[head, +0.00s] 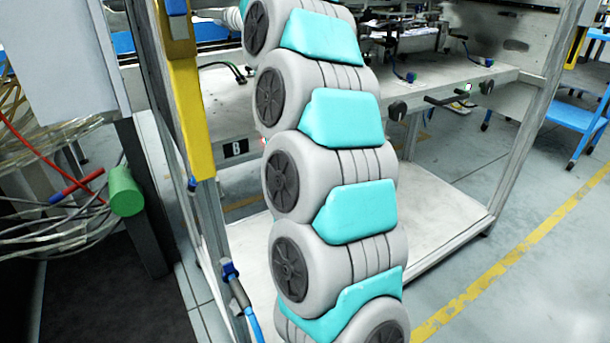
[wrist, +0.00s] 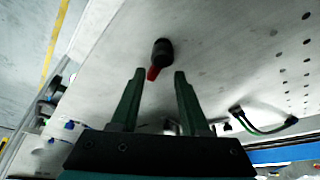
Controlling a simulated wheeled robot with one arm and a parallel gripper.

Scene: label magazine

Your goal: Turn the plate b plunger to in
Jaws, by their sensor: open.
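In the wrist view a black round plunger knob (wrist: 162,50) with a red end or lever (wrist: 153,73) sits on a pale grey metal plate (wrist: 215,50). My gripper (wrist: 159,74) is open, with its two dark green fingers on either side of the red part. The knob's black body lies just beyond the fingertips; I cannot tell whether they touch it. In the head view a black label "B" (head: 235,148) shows on the frame left of my arm. My arm hides my gripper and this plunger there.
A yellow post (head: 188,105) and a green cylinder (head: 125,190) are at left. A blue cart (head: 575,112) stands far right. Grey floor is open at lower right.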

